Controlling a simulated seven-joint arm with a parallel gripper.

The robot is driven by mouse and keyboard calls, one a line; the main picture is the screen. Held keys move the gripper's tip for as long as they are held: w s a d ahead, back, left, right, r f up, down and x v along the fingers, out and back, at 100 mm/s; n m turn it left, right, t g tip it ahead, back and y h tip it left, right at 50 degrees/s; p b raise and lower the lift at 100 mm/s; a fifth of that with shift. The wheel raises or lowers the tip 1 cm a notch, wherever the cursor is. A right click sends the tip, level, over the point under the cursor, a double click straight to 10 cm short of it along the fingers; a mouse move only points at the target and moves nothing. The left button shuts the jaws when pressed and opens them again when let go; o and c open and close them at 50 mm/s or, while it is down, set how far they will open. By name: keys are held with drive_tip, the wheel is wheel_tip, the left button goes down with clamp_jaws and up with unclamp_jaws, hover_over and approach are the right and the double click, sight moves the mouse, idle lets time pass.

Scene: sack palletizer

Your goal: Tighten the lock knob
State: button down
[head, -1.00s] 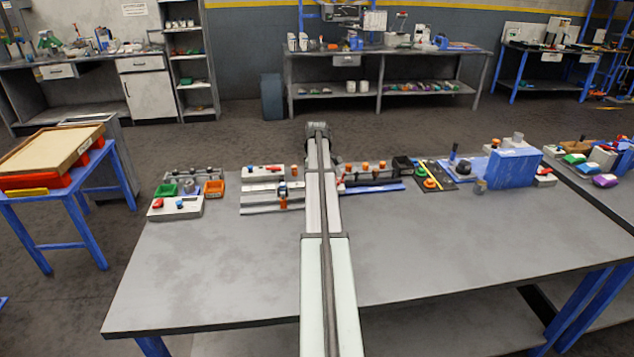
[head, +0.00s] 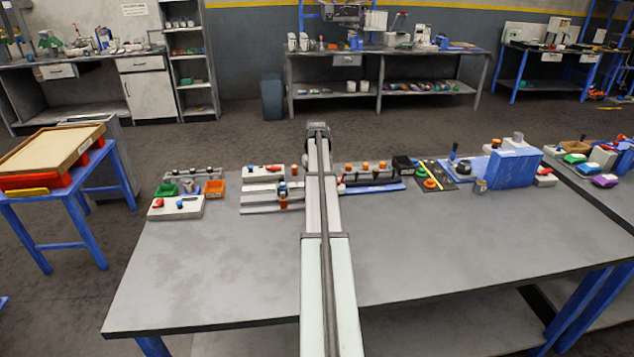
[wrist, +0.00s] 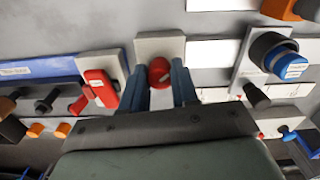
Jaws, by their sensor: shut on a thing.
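A round red knob (wrist: 159,72) stands in front of a pale square plate (wrist: 158,45) in the wrist view. I take it to be the lock knob, though no readable label confirms this. My gripper (wrist: 160,80) has its two blue-grey fingers on either side of the knob, shut on it. The fingers hide part of the knob's sides. In the head view my arm covers the gripper and the knob.
Close to the left finger is a red lever (wrist: 101,88) on a pale plate. To the right is a blue-capped black knob (wrist: 290,64). A blue labelled strip (wrist: 38,70) and dark knobs lie left. The front of the grey table (head: 215,265) is clear.

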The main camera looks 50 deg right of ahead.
drive_tip(key=m, duration=0.6)
idle(0.6)
drive_tip(key=c, duration=0.8)
unclamp_jaws()
drive_tip(key=shift+c, duration=0.2)
drive_tip(key=shift+r, duration=0.1)
wheel_tip(320, 180, up, 14)
drive_tip(key=shift+w+f, duration=0.15)
drive_tip(key=shift+f, duration=0.05)
